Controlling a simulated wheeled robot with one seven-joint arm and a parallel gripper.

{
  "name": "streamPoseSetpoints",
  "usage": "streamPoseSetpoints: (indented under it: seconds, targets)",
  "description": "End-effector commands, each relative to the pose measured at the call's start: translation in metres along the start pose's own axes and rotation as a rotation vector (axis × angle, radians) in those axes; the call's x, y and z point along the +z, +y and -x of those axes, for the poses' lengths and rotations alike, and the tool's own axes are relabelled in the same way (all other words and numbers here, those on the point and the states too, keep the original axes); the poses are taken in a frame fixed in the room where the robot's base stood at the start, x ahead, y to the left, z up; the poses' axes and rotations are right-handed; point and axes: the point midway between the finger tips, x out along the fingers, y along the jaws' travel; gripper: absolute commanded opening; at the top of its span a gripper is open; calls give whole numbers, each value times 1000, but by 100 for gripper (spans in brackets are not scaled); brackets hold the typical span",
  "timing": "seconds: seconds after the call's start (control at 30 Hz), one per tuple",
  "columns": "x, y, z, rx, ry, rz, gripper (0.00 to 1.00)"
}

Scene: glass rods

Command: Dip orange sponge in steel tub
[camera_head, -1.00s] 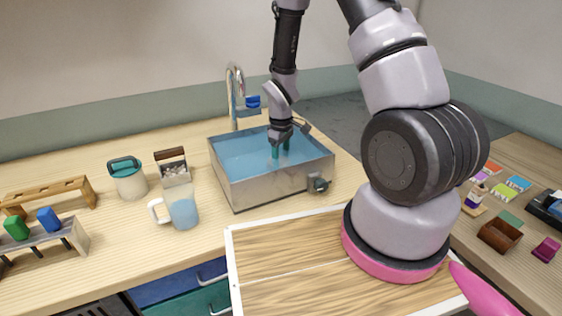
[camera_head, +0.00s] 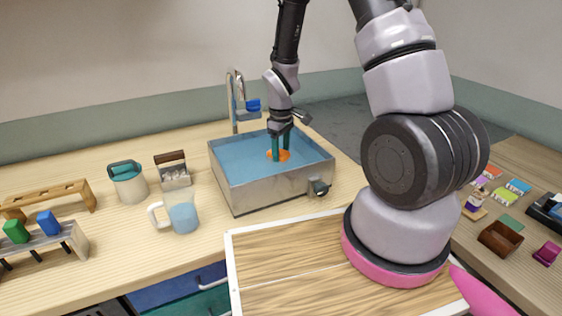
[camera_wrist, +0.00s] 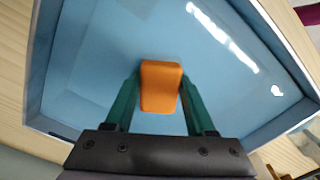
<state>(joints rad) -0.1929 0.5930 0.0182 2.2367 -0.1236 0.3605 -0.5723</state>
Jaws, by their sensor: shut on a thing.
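The orange sponge (camera_wrist: 161,86) is between the green fingers of my gripper (camera_wrist: 158,95), which is shut on it. In the head view the sponge (camera_head: 284,156) shows as a small orange patch at the fingertips of my gripper (camera_head: 281,155), at or near the surface of the blue water. The steel tub (camera_head: 263,191) is a rectangular metal basin filled with water. My gripper points down inside the tub's rim, near its middle. I cannot tell how much of the sponge is under water.
A faucet (camera_head: 232,100) with a blue handle stands behind the tub. A tap knob (camera_head: 319,188) sticks out of the tub's front. A jug (camera_head: 182,214), a teal-lidded canister (camera_head: 128,184) and a small metal box (camera_head: 174,178) stand to the left.

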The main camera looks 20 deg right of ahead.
Motion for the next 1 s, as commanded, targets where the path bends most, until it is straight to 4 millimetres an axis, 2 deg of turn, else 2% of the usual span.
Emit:
streamPoseSetpoints:
  seconds: [0.6,0.77,1.0]
  targets:
    - [0,0,62,1,3,-1,3]
    - [0,0,70,0,0,-1,3]
    - [0,0,70,0,0,-1,3]
